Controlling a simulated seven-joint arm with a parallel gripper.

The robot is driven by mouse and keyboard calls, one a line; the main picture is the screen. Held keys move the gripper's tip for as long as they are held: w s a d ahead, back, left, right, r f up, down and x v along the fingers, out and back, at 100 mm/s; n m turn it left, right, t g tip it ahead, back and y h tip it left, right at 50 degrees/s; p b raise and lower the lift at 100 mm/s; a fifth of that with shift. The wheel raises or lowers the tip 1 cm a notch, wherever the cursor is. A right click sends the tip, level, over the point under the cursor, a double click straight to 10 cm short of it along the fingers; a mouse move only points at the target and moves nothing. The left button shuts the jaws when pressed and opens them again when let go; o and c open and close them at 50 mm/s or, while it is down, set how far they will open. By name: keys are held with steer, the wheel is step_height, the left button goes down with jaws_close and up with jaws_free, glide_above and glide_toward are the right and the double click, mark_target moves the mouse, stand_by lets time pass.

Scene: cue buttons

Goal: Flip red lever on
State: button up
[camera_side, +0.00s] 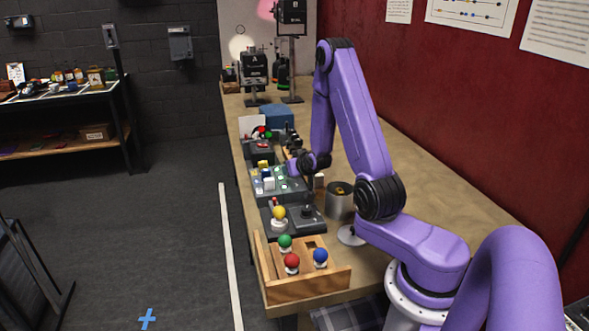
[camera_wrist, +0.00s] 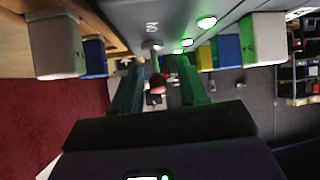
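The red lever (camera_wrist: 157,83) shows in the wrist view as a small dark red knob near the middle. Above it in that view is a round metal fitting (camera_wrist: 151,46) on the grey panel. My gripper (camera_wrist: 160,70) is open, with one finger on each side of the knob and visible gaps between. In the side view my gripper (camera_side: 292,167) is low over the grey-green control panel (camera_side: 290,194) with lit green buttons. The red lever cannot be made out there; my gripper and wrist likely cover it.
Blocks in white (camera_wrist: 56,47), blue (camera_wrist: 94,57) and other colours flank the gripper in the wrist view. A metal can (camera_side: 340,203) stands right of the panel. A yellow-ball joystick (camera_side: 279,213) and wooden tray (camera_side: 308,287) with coloured balls are nearer the camera.

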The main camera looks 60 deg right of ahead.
steer(key=v, duration=1.2)
stand_by(1.2)
stand_by(0.4)
